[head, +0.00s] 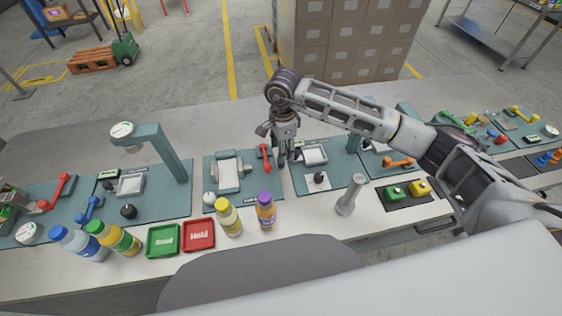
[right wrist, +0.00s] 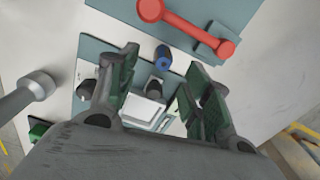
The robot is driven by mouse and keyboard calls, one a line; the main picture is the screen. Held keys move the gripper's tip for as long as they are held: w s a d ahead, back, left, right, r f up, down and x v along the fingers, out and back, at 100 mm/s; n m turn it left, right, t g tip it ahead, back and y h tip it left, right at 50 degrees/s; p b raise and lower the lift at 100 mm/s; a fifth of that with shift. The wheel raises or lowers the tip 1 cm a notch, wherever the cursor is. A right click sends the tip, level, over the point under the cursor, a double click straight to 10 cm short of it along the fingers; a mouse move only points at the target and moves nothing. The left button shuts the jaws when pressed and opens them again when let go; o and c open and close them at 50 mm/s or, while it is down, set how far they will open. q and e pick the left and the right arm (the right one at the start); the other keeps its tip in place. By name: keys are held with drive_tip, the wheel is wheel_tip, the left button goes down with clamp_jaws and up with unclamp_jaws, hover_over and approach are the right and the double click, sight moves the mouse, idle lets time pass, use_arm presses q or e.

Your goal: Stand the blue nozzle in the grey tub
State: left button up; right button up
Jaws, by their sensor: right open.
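A small blue cylindrical piece, which looks like the blue nozzle (right wrist: 163,58), shows in the right wrist view beyond my open fingers, near the edge of a teal mat. I cannot tell whether it stands or lies, and I cannot make it out in the head view. A shallow pale grey tray, likely the grey tub (head: 314,155), sits on the teal mat beside my right gripper; it also shows partly between the fingers in the right wrist view (right wrist: 144,110). My right gripper (head: 287,158) is open and empty, pointing down above the bench. My left gripper is out of view.
A red lever (head: 265,156) is close to the right gripper. A black knob (head: 319,178) and a grey post (head: 351,195) stand nearer the front. Bottles and the green (head: 163,240) and red (head: 199,235) trays line the front left.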

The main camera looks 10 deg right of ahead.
drive_tip(key=shift+f, duration=0.15)
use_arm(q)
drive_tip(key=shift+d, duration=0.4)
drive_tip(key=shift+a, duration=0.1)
